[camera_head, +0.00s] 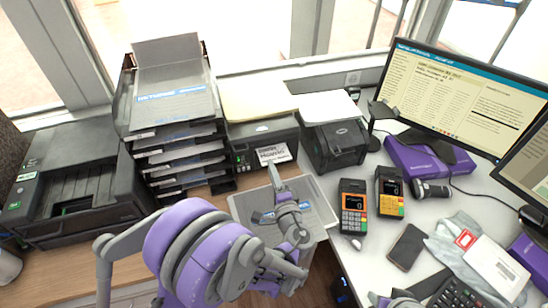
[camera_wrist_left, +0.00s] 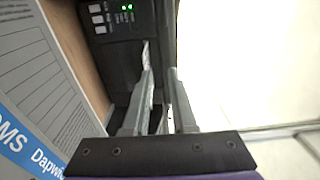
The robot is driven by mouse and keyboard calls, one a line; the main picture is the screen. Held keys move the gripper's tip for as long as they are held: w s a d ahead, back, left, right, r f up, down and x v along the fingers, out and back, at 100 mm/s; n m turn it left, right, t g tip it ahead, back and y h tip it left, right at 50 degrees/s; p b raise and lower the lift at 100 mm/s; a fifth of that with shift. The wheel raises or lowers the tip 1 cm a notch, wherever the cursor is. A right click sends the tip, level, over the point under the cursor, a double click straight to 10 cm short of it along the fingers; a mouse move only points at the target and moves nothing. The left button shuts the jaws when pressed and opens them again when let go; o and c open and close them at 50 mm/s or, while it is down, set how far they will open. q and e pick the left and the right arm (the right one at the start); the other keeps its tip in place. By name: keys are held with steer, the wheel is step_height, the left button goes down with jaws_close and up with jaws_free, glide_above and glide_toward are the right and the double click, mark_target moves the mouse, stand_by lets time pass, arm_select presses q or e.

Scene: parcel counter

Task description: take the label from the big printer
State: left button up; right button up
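The big printer (camera_head: 250,133) is the black middle machine at the back of the counter. A white label (camera_head: 272,154) with black print hangs from its front. My left gripper (camera_head: 276,176) is just in front of the label's lower part. In the left wrist view the gripper (camera_wrist_left: 161,75) shows two grey fingers with a narrow gap between them, so it is open. A thin white strip, likely the label seen edge-on (camera_wrist_left: 146,55), is at the left fingertip. I cannot tell whether it touches. My right gripper is not seen clearly.
A smaller black printer (camera_head: 336,146) stands to the right. A tray stack (camera_head: 188,160) and a large black machine (camera_head: 70,180) stand to the left. A clipboard-like sheet (camera_head: 318,208) lies under my left gripper. Two card terminals (camera_head: 353,208) stand right of it.

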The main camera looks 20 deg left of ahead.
arm_select(q)
steer(key=shift+w+a+f+b, duration=0.25)
steer(key=shift+w+a+f, duration=0.3)
steer(key=shift+w, duration=0.3)
steer(key=shift+w+a+f+b, duration=0.25)
steer(key=shift+w+a+f, duration=0.3)
steer(key=shift+w, duration=0.25)
jaws_close()
